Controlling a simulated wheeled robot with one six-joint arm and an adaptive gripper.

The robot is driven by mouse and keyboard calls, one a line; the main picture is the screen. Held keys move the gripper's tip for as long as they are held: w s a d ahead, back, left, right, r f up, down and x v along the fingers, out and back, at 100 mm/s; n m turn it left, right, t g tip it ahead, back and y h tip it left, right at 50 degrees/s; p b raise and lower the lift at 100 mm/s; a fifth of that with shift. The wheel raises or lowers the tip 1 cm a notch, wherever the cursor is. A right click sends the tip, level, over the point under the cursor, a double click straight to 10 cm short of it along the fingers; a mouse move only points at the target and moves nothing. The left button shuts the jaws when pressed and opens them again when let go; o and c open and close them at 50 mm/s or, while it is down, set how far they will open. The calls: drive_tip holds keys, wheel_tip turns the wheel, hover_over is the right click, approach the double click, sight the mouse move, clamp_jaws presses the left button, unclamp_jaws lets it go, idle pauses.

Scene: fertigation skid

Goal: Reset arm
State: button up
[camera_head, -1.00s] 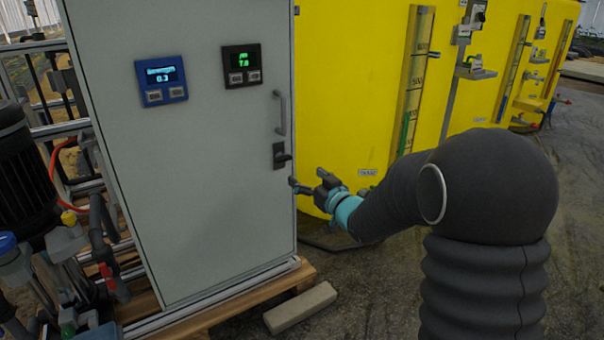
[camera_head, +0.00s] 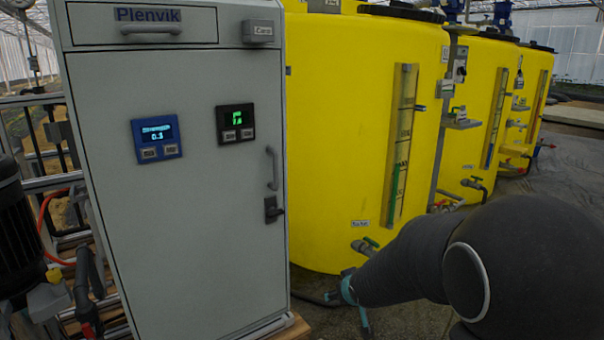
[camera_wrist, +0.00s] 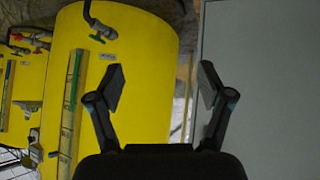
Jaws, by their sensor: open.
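My arm reaches in from the lower right in the head view. My gripper (camera_wrist: 161,88) shows in the wrist view with its two fingers spread wide and nothing between them. In the head view the arm's end is low, in front of the yellow tank and right of the cabinet, and the fingers are hard to make out. The grey cabinet (camera_head: 200,250) stands at left with its door shut against the frame. Its door handle (camera_head: 272,168) and latch (camera_head: 273,208) are clear of my gripper.
The yellow tank (camera_head: 335,130) stands right behind the cabinet, with a level tube (camera_head: 402,145) and a low valve (camera_head: 365,245). More yellow tanks (camera_head: 487,110) stand to the right. A blue display (camera_head: 156,139) and a black display (camera_head: 235,123) sit on the cabinet. Open floor (camera_head: 570,175) lies at right.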

drive_tip(key=s+d+r+m+g+p, duration=0.15)
drive_tip(key=s+r, duration=0.35)
drive_tip(key=s, duration=0.5)
drive_tip(key=s+d+r+m+g+h+p, duration=0.15)
drive_tip(key=s+r, duration=0.25)
drive_tip(key=s, duration=0.6)
drive_tip(key=s+d+r+g+p, duration=0.1)
drive_tip(key=s+r+g+p, duration=0.15)
drive_tip(key=s+r, duration=0.45)
drive_tip(key=s+r+t+p, duration=0.2)
drive_tip(key=s+r, duration=0.2)
drive_tip(key=s, duration=0.1)
drive_tip(key=shift+s+d+r+m, duration=0.2)
drive_tip(key=shift+d+m, duration=0.1)
drive_tip(key=shift+d, duration=0.15)
drive_tip(key=shift+y, duration=0.25)
